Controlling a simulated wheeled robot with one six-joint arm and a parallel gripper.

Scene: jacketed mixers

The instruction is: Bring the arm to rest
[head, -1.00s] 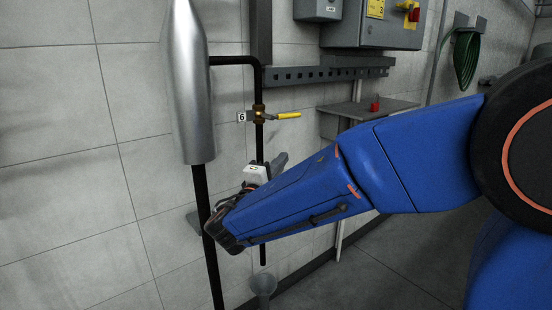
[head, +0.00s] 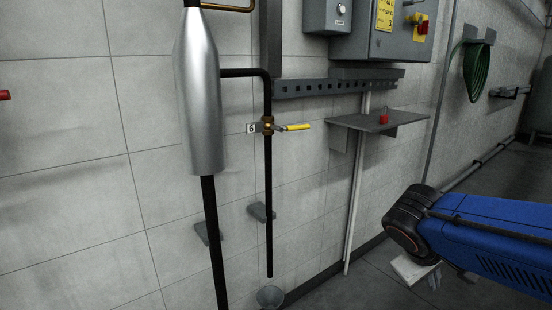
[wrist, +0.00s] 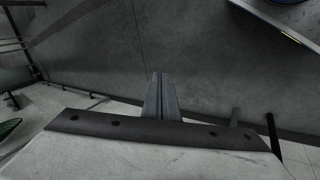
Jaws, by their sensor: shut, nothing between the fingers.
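My blue arm (head: 490,235) reaches in from the right edge of the head view, low over the floor. In the wrist view my gripper (wrist: 159,76) shows as two grey fingers pressed together, with nothing between them. It points over bare grey floor and touches nothing that I can see.
A valve with a yellow lever (head: 298,127) sits on a dark pipe beside a silver jacketed vessel (head: 200,95). A funnel (head: 270,296) stands under the pipe. The floor (head: 345,295) around is clear.

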